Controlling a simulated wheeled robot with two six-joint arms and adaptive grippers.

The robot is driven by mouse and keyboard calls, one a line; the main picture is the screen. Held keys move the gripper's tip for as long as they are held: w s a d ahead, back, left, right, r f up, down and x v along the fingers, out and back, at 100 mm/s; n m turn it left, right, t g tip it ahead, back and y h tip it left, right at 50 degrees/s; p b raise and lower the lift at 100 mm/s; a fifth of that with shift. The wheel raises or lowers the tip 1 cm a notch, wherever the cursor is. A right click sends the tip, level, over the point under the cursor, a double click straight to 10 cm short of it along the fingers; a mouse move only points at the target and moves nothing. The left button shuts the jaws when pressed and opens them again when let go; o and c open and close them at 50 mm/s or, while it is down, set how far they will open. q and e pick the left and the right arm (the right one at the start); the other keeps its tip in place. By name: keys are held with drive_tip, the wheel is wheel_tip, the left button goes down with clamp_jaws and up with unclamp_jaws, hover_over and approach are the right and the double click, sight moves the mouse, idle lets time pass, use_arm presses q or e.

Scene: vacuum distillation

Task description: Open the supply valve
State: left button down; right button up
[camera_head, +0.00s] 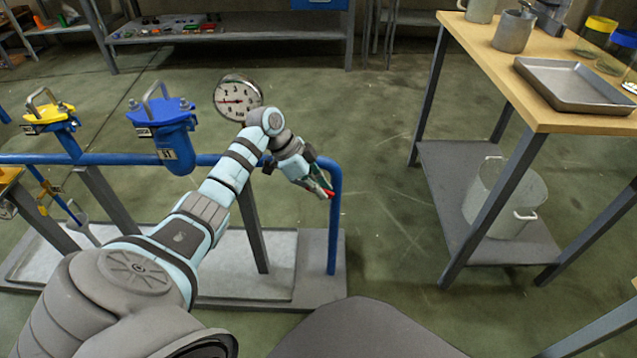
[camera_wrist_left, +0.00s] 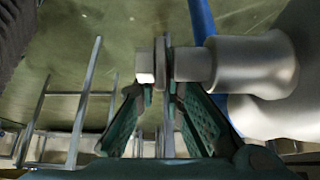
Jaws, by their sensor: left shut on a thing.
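My left gripper (camera_head: 318,185) reaches over the blue pipe frame (camera_head: 335,225), near its right-hand upright. In the left wrist view its two green fingers close around a thin, flat grey valve handle (camera_wrist_left: 161,62). The handle is joined to a light grey cylindrical stem (camera_wrist_left: 235,62) that runs off to the right. In the head view the valve is mostly hidden behind my wrist and fingers. Only a small red piece (camera_head: 329,194) shows at the fingertips; I cannot tell what it belongs to. My right gripper is not in view.
A round pressure gauge (camera_head: 237,97), a blue filter housing (camera_head: 172,135) and a yellow-topped fitting (camera_head: 50,118) stand along the pipe. A wooden table (camera_head: 500,62) with a metal tray (camera_head: 575,85) is at the right. A pot (camera_head: 512,200) sits on its lower shelf. Floor between is clear.

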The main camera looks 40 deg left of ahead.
use_arm(q)
drive_tip(key=shift+d+r+t+h+p, duration=0.1)
drive_tip(key=shift+r+t+h+p, duration=0.4)
drive_tip(key=shift+r+h, duration=0.1)
drive_tip(key=shift+w+d+r+h, duration=0.1)
drive_tip(key=shift+w+h, duration=0.1)
drive_tip(key=shift+h, duration=0.2)
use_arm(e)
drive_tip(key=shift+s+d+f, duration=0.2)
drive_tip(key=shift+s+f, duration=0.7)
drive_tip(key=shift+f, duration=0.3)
use_arm(q)
drive_tip(key=c, duration=1.7)
unclamp_jaws()
drive_tip(key=v, duration=1.2)
drive_tip(key=shift+s, duration=0.25)
drive_tip(key=shift+d, duration=0.1)
